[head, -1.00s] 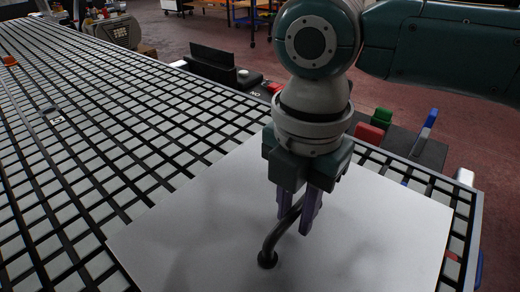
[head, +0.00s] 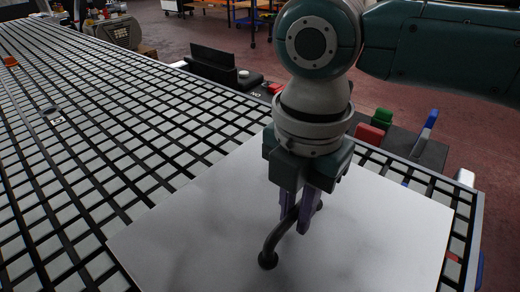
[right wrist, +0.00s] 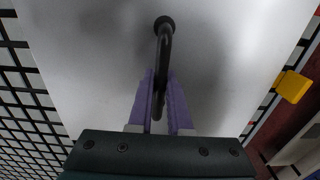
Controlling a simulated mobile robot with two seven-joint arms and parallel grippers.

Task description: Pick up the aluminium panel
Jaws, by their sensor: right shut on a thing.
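The aluminium panel (head: 370,240) is a flat, light grey sheet lying on the grid table, with a dark curved handle (head: 270,243) on its top. My right gripper (head: 302,232) points down over the panel, its purple fingers shut on the handle. In the right wrist view the fingers (right wrist: 160,108) stand on either side of the handle (right wrist: 164,50), which runs between them over the panel (right wrist: 90,50). My left gripper is not in view.
The black-and-grey grid table (head: 110,140) is mostly bare to the left. Along its far edge are a black block (head: 212,66), a red block (head: 369,134), a green block (head: 382,116) and a blue-handled tool (head: 430,119). A yellow block (right wrist: 292,86) shows in the right wrist view.

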